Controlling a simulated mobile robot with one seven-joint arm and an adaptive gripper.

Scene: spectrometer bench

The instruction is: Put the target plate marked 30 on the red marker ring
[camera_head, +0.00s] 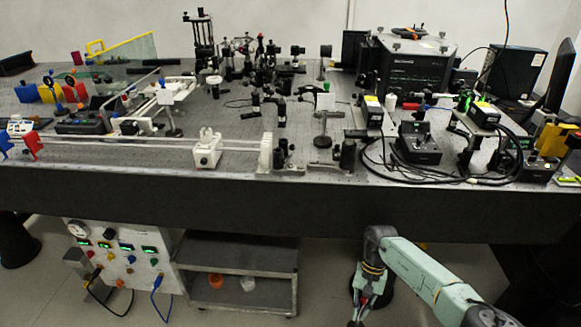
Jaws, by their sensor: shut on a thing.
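My gripper (360,308) hangs low at the bottom of the picture, in front of the bench and below its top. It is small and dark, with some red near it. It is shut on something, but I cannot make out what. I cannot read a 30 on any plate. A white card on a post (167,93) stands left of centre on the bench, and another pale card on a post (325,102) stands right of centre. I cannot pick out the red marker ring.
The optical bench (250,180) is crowded with mounts, rails and a white block (207,149). Black cables (375,160) loop at the right near a control box (418,145). Below stand a grey shelf cart (240,262) and a white panel unit (120,250). Floor around my arm looks clear.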

